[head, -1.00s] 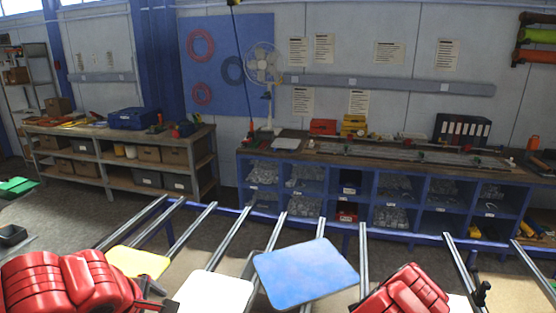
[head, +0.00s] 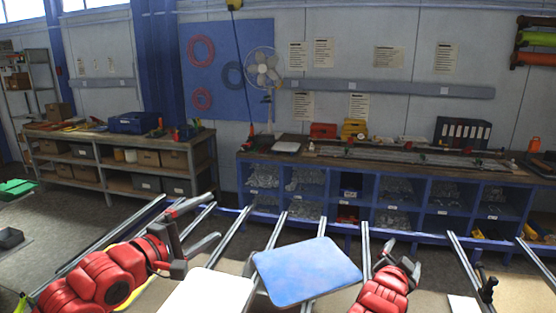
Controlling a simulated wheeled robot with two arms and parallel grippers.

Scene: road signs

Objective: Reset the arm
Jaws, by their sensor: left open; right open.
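My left arm comes in from the lower left, red and jointed. The blue sign (head: 306,271) lies tilted across the rails. The white sign (head: 208,293) lies left of it, cut off by the bottom edge. The yellow sign is mostly hidden behind my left arm.
Metal rails (head: 277,231) run across the work area. A blue shelf bench (head: 420,228) with bins stands behind, and a wooden shelf (head: 107,182) at the back left. A green sign (head: 16,188) and a dark tray (head: 10,238) are at the far left. A black clamp (head: 488,288) stands at right.

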